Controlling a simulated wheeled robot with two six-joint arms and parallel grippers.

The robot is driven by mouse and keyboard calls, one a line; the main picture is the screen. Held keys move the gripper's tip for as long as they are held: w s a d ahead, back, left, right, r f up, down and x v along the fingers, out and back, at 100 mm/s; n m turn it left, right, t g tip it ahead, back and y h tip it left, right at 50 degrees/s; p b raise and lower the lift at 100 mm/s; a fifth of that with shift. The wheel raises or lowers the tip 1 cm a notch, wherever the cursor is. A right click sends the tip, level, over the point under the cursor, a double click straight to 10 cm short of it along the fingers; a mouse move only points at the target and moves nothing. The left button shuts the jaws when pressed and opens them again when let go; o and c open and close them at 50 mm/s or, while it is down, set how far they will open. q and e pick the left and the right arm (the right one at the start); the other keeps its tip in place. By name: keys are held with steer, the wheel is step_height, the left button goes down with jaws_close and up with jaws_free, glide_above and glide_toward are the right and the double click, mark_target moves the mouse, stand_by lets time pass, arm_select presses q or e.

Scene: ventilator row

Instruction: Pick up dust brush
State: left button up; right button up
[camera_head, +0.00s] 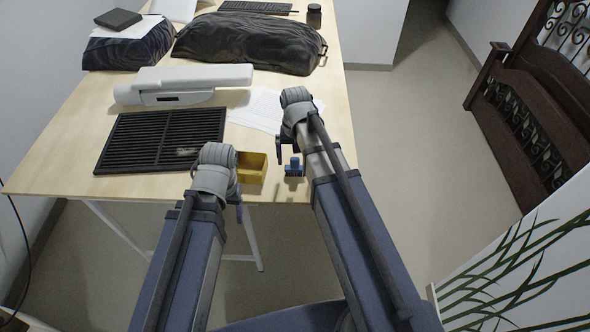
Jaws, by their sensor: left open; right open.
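A small blue object that looks like the dust brush (294,166) sits at the table's front edge, right of a yellow open box. My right gripper (282,150) hangs down just above and left of it, open, with its fingers partly hidden by my arm. Whether it touches the brush cannot be told. My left gripper (239,211) is open at the front edge of the table, below the yellow box, and mostly hidden behind its own wrist. Neither gripper visibly holds anything.
The yellow box (251,167) stands between my wrists. A black slatted grille (150,140) with a pale smudge lies left. Behind are a white device (185,84), papers (258,112), dark cloth-like bundles (250,42) and a dark jar (314,15). The wooden table (60,160) has clear room at its left front.

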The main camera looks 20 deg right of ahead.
mark_target(295, 167)
steer(key=shift+w+f+b, duration=0.15)
steer(key=shift+f+b, duration=2.4)
steer(key=shift+f, duration=0.05)
steer(key=shift+r, duration=0.1)
steer(key=c, duration=1.3)
steer(key=shift+r, duration=0.1)
step_height(295, 167, up, 10)
steer(key=p, duration=1)
